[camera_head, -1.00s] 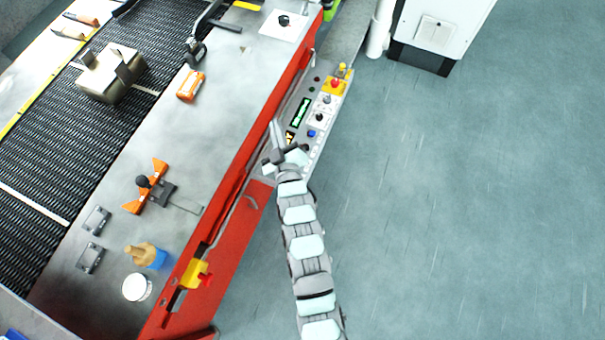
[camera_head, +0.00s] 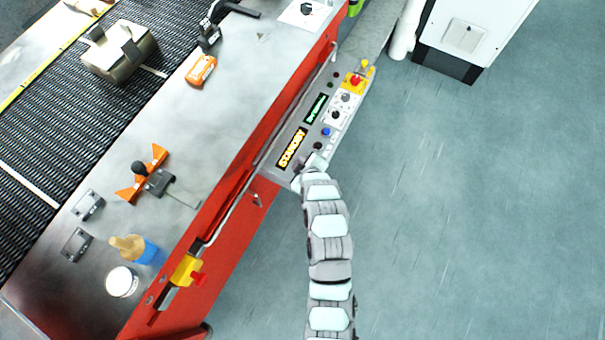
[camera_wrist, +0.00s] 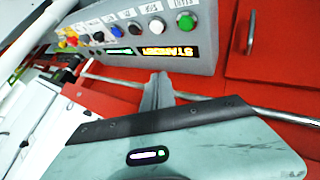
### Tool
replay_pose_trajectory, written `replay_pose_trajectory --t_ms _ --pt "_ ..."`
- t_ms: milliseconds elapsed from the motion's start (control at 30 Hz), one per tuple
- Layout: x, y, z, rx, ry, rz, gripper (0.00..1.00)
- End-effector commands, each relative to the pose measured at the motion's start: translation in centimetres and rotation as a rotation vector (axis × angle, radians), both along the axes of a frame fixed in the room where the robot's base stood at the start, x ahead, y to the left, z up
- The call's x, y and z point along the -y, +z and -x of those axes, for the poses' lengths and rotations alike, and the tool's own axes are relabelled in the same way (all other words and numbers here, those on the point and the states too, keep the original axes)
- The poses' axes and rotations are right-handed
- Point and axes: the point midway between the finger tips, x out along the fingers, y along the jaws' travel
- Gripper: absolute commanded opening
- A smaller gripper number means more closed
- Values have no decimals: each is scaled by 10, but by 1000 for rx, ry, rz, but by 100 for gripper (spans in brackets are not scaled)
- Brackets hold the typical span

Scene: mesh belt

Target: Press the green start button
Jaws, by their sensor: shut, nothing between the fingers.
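The green button (camera_wrist: 186,22) shows in the wrist view at the right end of the control panel's row, beside a white button (camera_wrist: 156,25). In the head view it cannot be made out; my arm covers the near end of the panel. My gripper (camera_wrist: 158,82) is shut and empty, its fingertips just in front of the amber display and below and left of the green button in the wrist picture. It appears apart from the button. In the head view my gripper (camera_head: 306,166) is at the panel's near end, foreshortened and partly hidden by the wrist.
The control panel (camera_head: 345,124) carries an amber STANDBY display (camera_head: 291,148), a blue button (camera_head: 325,131) and a red emergency stop (camera_head: 354,80) on yellow. A metal rail (camera_head: 233,211) runs along the red machine side (camera_head: 229,237).

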Motion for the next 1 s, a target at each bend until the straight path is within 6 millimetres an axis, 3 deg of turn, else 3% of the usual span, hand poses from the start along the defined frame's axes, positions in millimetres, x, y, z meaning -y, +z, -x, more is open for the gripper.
replay_pose_trajectory --t_ms 333,800,1000 --pt "0 -14 -1 3 -1 -1 0" --pt "0 -79 0 2 0 1 0" --pt "0 -88 0 2 -1 0 0"
